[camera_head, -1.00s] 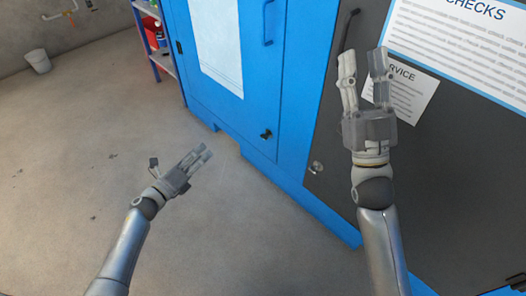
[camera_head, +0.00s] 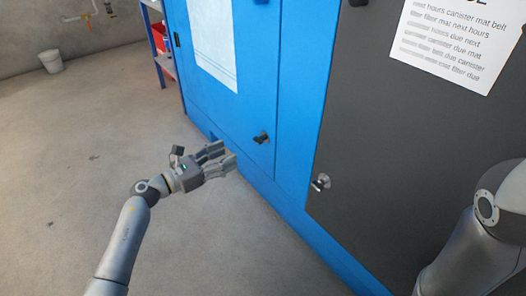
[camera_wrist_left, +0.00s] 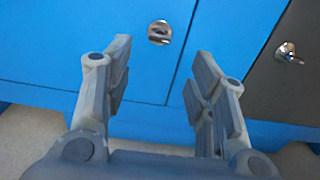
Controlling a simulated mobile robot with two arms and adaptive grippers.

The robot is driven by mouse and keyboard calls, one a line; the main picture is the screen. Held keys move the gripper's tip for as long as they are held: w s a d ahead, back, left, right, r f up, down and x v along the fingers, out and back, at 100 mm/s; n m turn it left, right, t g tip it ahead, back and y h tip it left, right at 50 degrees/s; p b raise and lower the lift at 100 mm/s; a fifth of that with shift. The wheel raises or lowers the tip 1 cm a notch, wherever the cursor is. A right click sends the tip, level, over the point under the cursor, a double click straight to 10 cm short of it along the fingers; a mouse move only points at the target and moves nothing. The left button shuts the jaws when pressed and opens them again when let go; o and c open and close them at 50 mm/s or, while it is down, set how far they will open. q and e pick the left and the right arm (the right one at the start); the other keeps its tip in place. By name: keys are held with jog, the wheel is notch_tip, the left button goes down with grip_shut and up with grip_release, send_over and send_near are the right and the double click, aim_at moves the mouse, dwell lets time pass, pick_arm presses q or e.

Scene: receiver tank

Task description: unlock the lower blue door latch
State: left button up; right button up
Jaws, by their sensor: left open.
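The blue door (camera_head: 232,105) has a small dark lower latch (camera_head: 261,138) near its bottom right edge. In the left wrist view the latch (camera_wrist_left: 159,33) shows as a round metallic fitting with a dark centre, on the blue panel. My left gripper (camera_head: 229,155) is open and empty, a little left of and below the latch in the head view. In the left wrist view its two fingers (camera_wrist_left: 163,52) are spread, with the latch seen beyond the gap between them. They do not appear to touch it. My right gripper is out of view; only part of that arm shows at the right.
A dark panel (camera_head: 400,150) right of the blue door carries a silver latch (camera_head: 321,182), also seen in the left wrist view (camera_wrist_left: 288,52), and a printed sheet (camera_head: 455,40). A shelf (camera_head: 160,45) and a white bucket (camera_head: 49,62) stand at the back left. Grey floor is clear.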

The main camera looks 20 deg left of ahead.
pick_arm(q)
jog(key=b+x, duration=0.4)
jog(key=x, duration=0.7)
jog(key=shift+b, duration=0.4)
jog(key=shift+f, duration=0.15)
grip_shut()
